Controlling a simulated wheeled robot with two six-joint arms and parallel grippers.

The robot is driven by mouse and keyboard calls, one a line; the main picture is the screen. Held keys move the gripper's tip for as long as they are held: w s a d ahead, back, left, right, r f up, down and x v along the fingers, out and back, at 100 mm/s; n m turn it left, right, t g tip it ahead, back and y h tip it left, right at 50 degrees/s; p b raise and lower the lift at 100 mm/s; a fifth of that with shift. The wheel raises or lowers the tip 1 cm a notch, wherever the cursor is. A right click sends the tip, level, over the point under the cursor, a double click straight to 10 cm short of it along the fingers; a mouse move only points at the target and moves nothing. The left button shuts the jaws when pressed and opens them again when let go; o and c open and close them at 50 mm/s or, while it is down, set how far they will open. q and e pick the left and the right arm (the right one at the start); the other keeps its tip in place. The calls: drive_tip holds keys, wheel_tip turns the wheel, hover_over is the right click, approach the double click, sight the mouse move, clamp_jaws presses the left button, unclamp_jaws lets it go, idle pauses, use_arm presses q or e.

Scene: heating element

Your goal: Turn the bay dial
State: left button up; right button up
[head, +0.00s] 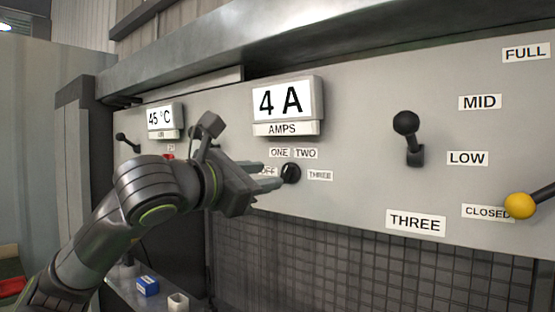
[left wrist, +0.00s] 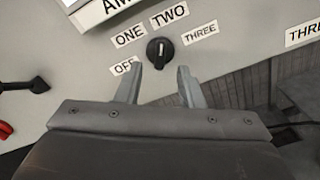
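The bay dial is a small black knob (head: 291,173) on the grey panel under the AMPS display. Labels OFF, ONE, TWO and THREE stand around it. In the left wrist view the dial (left wrist: 160,51) has a white mark on its face, and its exact setting is hard to tell. My left gripper (head: 270,177) is open, with its fingertips just short of the dial. In the left wrist view its two fingers (left wrist: 158,78) are spread apart below the dial with nothing between them. My right gripper is not in view.
The AMPS display (head: 287,101) reads 4 A; another display (head: 161,117) reads 45 °C. A black-knobbed lever (head: 407,124) and a yellow-knobbed lever (head: 520,205) stick out at right. A blue box (head: 147,286) and pale cup (head: 178,301) stand on a ledge below.

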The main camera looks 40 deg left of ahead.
sight(284, 174)
use_arm(q)
drive_tip(key=w+p, duration=0.2)
drive_tip(key=w, duration=0.1)
drive_tip(key=shift+w+d+r, duration=0.1)
drive_tip(key=shift+w+d, duration=0.05)
drive_tip(key=shift+w+p, duration=0.35)
drive_tip(key=shift+w, duration=0.45)
clamp_jaws()
